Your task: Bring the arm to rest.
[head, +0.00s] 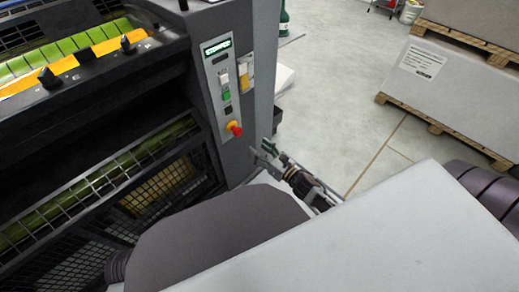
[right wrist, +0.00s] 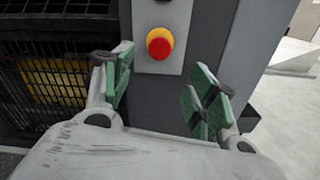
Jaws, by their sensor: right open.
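My right gripper (head: 266,154) is below and to the right of the red emergency button (head: 234,129) on the press's control panel (head: 222,84) in the head view. In the right wrist view my right gripper (right wrist: 160,98) has its green-padded fingers spread apart with nothing between them. The red button with its yellow collar (right wrist: 159,43) shows beyond the fingers, near the top, and is apart from them. My left gripper is not in view.
The dark printing press (head: 85,130) with green rollers and mesh guards fills the left. Wrapped stacks on wooden pallets (head: 445,128) stand at the right. Bare floor (head: 330,85) lies between. A green bottle (head: 284,22) stands at the back.

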